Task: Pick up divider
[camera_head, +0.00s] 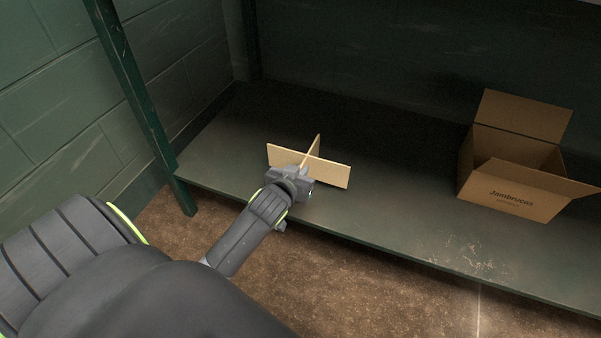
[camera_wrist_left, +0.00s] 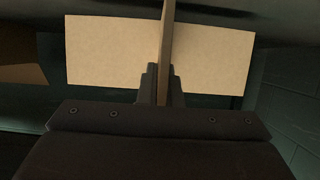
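The divider (camera_head: 328,172) is a light tan cross of two interlocked flat panels, upright at the left part of the dark green shelf (camera_head: 400,224). My left gripper (camera_head: 301,172) is at the divider's near side. In the left wrist view the two fingers (camera_wrist_left: 162,88) stand close on either side of the divider's near panel, which points toward me, with the wide panel (camera_wrist_left: 110,52) across behind. The fingers look shut on that panel. Whether the divider's bottom touches the shelf is hard to tell. My right gripper is not in view.
An open cardboard box (camera_head: 510,195) with raised flaps stands on the shelf at the right. A green shelf post (camera_head: 140,100) rises at the left, near my left arm. The shelf between divider and box is clear.

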